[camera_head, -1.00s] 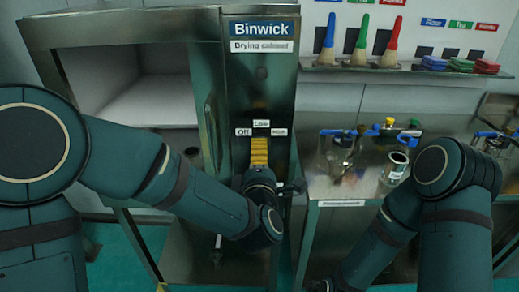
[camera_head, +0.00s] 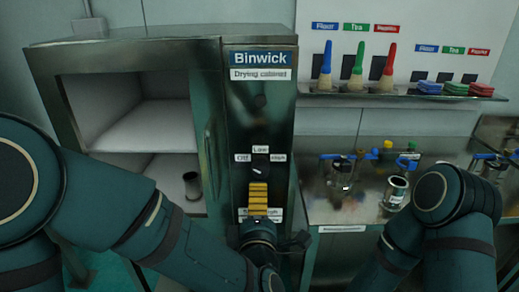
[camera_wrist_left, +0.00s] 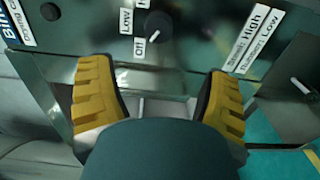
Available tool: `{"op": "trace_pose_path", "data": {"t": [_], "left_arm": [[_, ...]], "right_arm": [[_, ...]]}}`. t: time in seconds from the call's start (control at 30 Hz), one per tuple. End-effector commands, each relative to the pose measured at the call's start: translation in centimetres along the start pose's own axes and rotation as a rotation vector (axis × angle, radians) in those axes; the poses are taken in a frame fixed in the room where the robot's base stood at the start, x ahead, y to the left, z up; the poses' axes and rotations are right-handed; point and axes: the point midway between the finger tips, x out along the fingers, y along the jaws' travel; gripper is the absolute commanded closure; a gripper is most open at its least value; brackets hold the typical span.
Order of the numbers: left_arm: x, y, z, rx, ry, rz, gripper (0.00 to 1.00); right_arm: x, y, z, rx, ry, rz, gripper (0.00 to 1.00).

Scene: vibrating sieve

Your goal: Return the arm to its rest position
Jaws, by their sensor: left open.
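My left gripper (camera_head: 258,185) is in front of the drying cabinet's control panel (camera_head: 262,110), below the black dial (camera_head: 260,163). In the left wrist view its two yellow fingers (camera_wrist_left: 160,78) are spread apart with nothing between them. The dial (camera_wrist_left: 157,25) shows there just beyond the fingers, apart from them, with its white mark near the Off label. My left arm (camera_head: 135,220) reaches in from the left across the cabinet's lower front. My right arm (camera_head: 440,205) is bent at the right; its gripper is out of the picture.
The cabinet's compartment (camera_head: 140,125) is open, with a dark cup (camera_head: 192,185) on its lower level. At right, a steel bench (camera_head: 335,205) holds blue-handled equipment (camera_head: 345,165) and a metal cup (camera_head: 395,192). Above is a shelf (camera_head: 400,98) with coloured brushes (camera_head: 357,68).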

Motion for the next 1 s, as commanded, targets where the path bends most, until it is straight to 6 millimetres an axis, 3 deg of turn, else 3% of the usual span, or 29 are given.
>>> {"op": "trace_pose_path", "data": {"t": [0.07,0.17,0.3,0.37,0.5,0.6,0.7,0.8,1.0], "left_arm": [[0.6,-1.8,-0.3,0.051,-0.017,-0.049,0.22],[1.5,-6.3,-0.9,0.181,-0.082,-0.170,0.22],[1.5,-15.5,-2.6,0.436,-0.262,-0.409,0.22],[0.6,-19.5,-3.5,0.539,-0.363,-0.511,0.22],[-3.4,-27.7,-5.9,0.736,-0.635,-0.715,0.22],[-7.0,-31.9,-7.5,0.826,-0.830,-0.817,0.22],[-10.1,-34.5,-8.7,0.878,-0.991,-0.879,0.22],[-12.1,-35.9,-9.4,0.904,-1.096,-0.909,0.22],[-13.1,-36.4,-9.7,0.915,-1.145,-0.920,0.22]], "right_arm": [[0.0,0.0,0.0,0.000,0.000,0.000,1.00],[0.0,0.0,0.0,0.000,0.000,0.000,1.00],[0.0,0.0,0.0,0.000,0.000,0.000,1.00],[0.0,0.0,0.0,0.000,0.000,0.000,1.00],[0.0,0.0,0.0,0.000,0.000,0.000,1.00],[0.0,0.0,0.0,0.000,0.000,0.000,1.00],[0.0,0.0,0.0,0.000,0.000,0.000,1.00],[0.0,0.0,0.0,0.000,0.000,0.000,1.00],[0.0,0.0,0.0,0.000,0.000,0.000,1.00]]}}
